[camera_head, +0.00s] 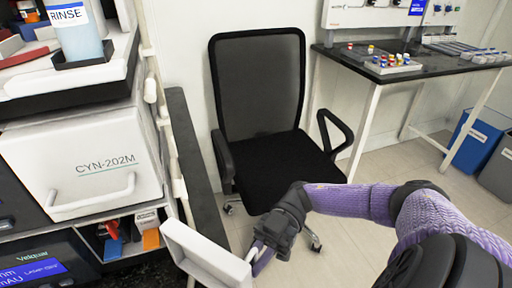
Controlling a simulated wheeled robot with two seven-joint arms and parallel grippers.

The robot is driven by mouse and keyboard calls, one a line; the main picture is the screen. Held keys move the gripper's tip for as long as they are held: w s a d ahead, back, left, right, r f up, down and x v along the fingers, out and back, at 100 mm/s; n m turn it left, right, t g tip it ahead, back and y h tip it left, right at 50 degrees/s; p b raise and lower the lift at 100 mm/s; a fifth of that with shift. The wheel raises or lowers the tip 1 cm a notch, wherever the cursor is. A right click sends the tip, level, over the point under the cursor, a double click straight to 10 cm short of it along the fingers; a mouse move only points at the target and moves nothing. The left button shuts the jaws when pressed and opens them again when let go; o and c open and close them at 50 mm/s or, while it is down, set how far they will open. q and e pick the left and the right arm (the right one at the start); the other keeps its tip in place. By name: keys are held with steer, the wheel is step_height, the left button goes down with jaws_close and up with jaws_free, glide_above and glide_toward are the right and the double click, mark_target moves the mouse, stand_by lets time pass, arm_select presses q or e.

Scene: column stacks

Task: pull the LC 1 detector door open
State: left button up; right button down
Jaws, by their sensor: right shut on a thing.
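The white detector door (203,257) stands out from the front of the instrument stack at the lower middle, swung away from it. My right gripper (258,250) is shut at the door's right end, on what looks like its handle; the fingers partly hide the grip. My right arm comes in from the lower right. The detector (30,268) with a lit blue display is at the lower left, partly cut off by the frame. My left gripper is not in view.
A white module marked CYN-202M (85,160) sits above the detector, and a rinse bottle (75,32) stands on top. A black office chair (262,110) is behind my gripper.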

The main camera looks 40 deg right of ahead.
steer(key=c, duration=0.8)
jaws_free()
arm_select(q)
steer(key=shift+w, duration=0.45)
arm_select(e)
steer(key=shift+o, duration=0.2)
arm_select(q)
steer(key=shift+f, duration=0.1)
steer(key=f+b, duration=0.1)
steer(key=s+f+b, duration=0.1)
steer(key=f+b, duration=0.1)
steer(key=b, duration=0.1)
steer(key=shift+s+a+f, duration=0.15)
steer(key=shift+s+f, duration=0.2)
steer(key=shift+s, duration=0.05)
arm_select(e)
steer(key=w+d, duration=0.1)
steer(key=d, duration=0.8)
steer(key=shift+w+d, duration=0.4)
